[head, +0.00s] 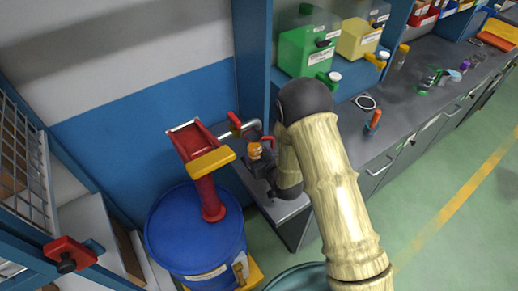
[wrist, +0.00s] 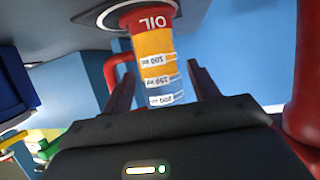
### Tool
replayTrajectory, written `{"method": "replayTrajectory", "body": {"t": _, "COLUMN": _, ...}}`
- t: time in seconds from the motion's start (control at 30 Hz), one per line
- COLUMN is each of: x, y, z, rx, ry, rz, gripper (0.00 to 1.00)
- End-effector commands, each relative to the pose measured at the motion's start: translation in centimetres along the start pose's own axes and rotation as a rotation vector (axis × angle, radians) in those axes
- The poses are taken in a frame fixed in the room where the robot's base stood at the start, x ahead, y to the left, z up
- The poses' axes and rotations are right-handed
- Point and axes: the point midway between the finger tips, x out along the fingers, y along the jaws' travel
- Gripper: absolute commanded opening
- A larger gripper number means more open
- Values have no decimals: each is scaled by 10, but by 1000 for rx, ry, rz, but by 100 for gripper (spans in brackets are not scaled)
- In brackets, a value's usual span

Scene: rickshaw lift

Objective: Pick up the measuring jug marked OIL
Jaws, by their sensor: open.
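The measuring jug marked OIL (wrist: 157,45) fills the middle of the wrist view. That view is upside down, so the jug's red base and lettering are at the top, against a grey surface. It has a clear body with orange contents, volume marks and a red handle (wrist: 112,72). My gripper (wrist: 161,76) is open, with one finger on each side of the jug. Narrow gaps seem to show, but contact is hard to judge. In the head view, the jug (head: 255,151) is small and partly hidden by my dark gripper (head: 262,163) at the bench's left end.
A metal tap with a red lever (head: 235,123) is close behind the jug. A blue drum (head: 190,250) with a red pump (head: 205,175) stands to the left. A blue shelf post (head: 252,60) rises behind. Green and yellow containers (head: 305,50) sit on the shelf.

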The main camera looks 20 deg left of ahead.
Motion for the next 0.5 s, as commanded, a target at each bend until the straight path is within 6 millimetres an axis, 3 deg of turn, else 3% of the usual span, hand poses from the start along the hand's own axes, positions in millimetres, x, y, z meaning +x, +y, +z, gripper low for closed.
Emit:
{"method": "replayTrajectory", "body": {"t": 0.3, "x": 37, "y": 2, "z": -3, "rx": -1, "ry": 0, "rz": 0, "gripper": 60}}
{"method": "replayTrajectory", "body": {"t": 0.5, "x": 44, "y": 2, "z": -1, "rx": 0, "ry": 1, "rz": 0, "gripper": 60}}
